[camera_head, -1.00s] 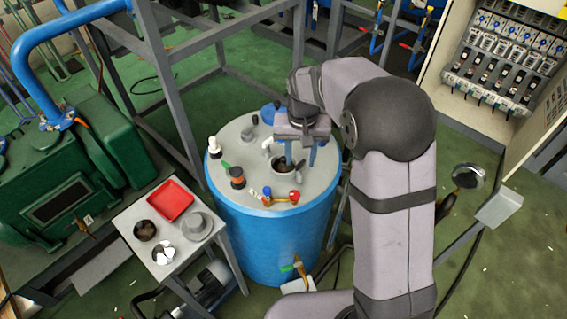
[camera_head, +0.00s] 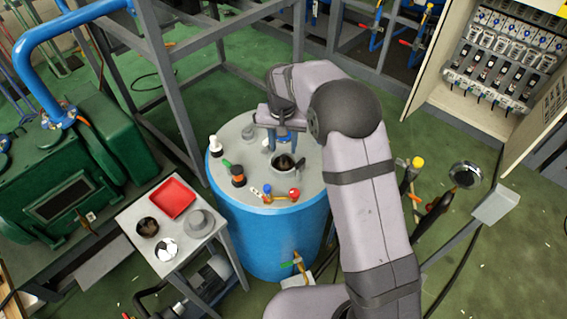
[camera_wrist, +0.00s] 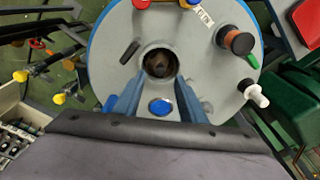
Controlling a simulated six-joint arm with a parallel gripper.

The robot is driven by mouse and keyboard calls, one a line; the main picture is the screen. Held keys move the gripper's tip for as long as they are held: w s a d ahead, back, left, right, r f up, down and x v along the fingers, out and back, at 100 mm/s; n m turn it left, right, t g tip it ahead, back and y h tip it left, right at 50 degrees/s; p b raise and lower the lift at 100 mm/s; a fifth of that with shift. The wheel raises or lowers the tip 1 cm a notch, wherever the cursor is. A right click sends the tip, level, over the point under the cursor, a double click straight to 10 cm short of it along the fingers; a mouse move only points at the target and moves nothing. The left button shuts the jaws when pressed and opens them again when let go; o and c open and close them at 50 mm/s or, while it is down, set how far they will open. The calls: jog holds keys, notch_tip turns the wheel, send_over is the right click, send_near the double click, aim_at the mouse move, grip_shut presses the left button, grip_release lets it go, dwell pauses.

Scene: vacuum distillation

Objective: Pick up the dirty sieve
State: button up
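A dark brown, dirty-looking insert sits inside the round opening (camera_head: 288,163) on top of the blue tank (camera_head: 262,240); it looks like the dirty sieve (camera_wrist: 159,64), but its mesh is not clear. My gripper (camera_head: 281,146) is above the tank lid, just behind the opening in the head view, pointing down. In the wrist view, the two blue fingers of my gripper (camera_wrist: 158,92) are spread apart with nothing held between them. The opening lies just beyond the fingertips, and a blue disc (camera_wrist: 160,106) on the lid shows between the fingers.
A white side table (camera_head: 192,249) at left bears a red tray (camera_head: 171,199), a brown round dish (camera_head: 147,227), a shiny round piece (camera_head: 167,249) and a grey lid (camera_head: 199,222). A black-and-orange fitting (camera_head: 238,175), a white-topped fitting (camera_head: 215,146) and a red-handled valve (camera_head: 293,194) rise from the lid.

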aim_at(283, 157)
jog(key=shift+w+f+p, duration=0.2)
jog(key=shift+f+p, duration=0.45)
jog(key=shift+f, duration=0.65)
jog(key=shift+w+f+p, duration=0.15)
jog(key=shift+f+p, duration=0.45)
jog(key=shift+f, duration=0.65)
grip_shut()
